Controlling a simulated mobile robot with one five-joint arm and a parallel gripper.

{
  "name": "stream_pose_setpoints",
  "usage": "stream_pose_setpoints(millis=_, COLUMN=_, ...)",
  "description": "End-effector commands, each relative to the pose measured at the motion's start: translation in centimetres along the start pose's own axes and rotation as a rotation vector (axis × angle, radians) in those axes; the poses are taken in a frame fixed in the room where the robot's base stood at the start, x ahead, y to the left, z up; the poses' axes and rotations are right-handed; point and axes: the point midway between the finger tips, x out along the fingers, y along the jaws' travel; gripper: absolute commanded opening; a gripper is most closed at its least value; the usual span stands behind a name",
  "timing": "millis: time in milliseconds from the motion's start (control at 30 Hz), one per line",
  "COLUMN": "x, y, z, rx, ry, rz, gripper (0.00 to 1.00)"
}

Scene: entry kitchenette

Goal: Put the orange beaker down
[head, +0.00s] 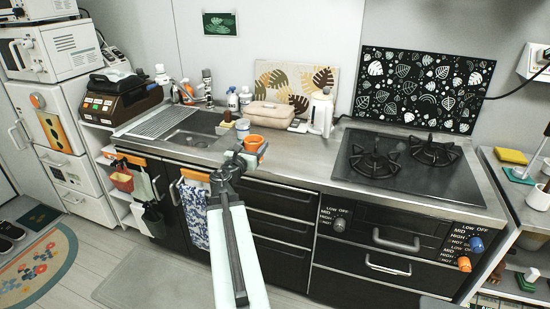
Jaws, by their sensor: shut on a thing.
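The orange beaker (254,142) is at the end of my arm, over the front part of the steel counter (292,155), right of the sink. My gripper (250,153) is shut on it, and the beaker looks upright. The gripper's fingers are small and partly hidden at this distance. I cannot tell whether the beaker's base touches the counter or hangs just above it.
A sink (192,138) lies to the left. A black gas hob (405,165) is to the right. The counter between beaker and hob is clear.

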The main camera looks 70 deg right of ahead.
Motion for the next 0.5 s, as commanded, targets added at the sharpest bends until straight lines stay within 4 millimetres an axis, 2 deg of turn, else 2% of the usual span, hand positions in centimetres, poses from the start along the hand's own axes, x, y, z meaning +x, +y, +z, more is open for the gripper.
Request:
stream_pose_setpoints(millis=167, x=0.6, y=-0.4, z=-0.1, rx=0.0, ry=0.0, rz=-0.003, gripper=0.02)
stream_pose_setpoints(millis=267, x=2.7, y=-1.9, z=-0.3, rx=0.0, ry=0.0, rz=-0.005, gripper=0.02)
stream_pose_setpoints(millis=500, x=8.9, y=-6.3, z=-1.1, rx=0.0, ry=0.0, rz=-0.005, gripper=0.02)
